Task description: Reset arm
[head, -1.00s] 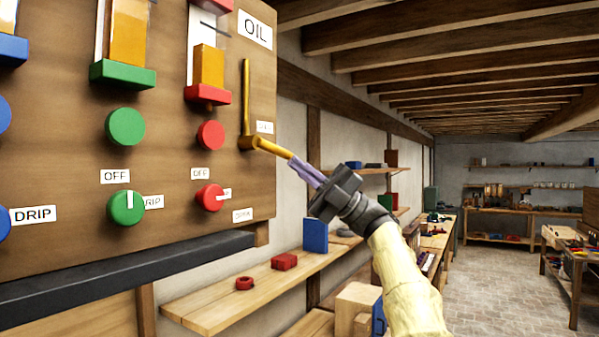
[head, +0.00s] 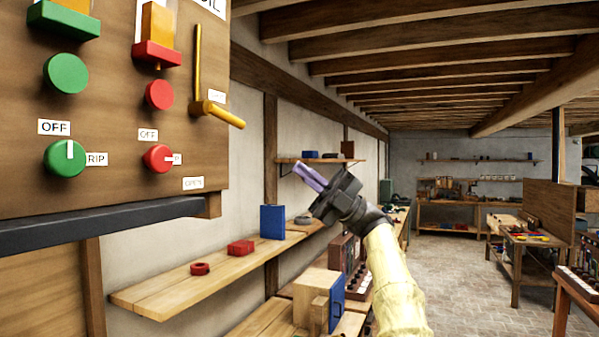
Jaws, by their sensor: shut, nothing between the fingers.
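My gripper (head: 299,167) is in the middle of the head view, with its purple fingers together and nothing between them. It points up and to the left, in the open air. A brass lever (head: 222,112) on the wooden oil panel (head: 115,130) is to the left of the fingertips, clear of them. Its handle sticks out to the right, beside an upright brass rod.
The panel carries green (head: 65,158) and red (head: 158,158) knobs, with a dark rail (head: 100,225) below. A wooden shelf (head: 190,283) holds a red block (head: 241,247) and a blue box (head: 272,222). Open paved floor (head: 460,270) lies to the right.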

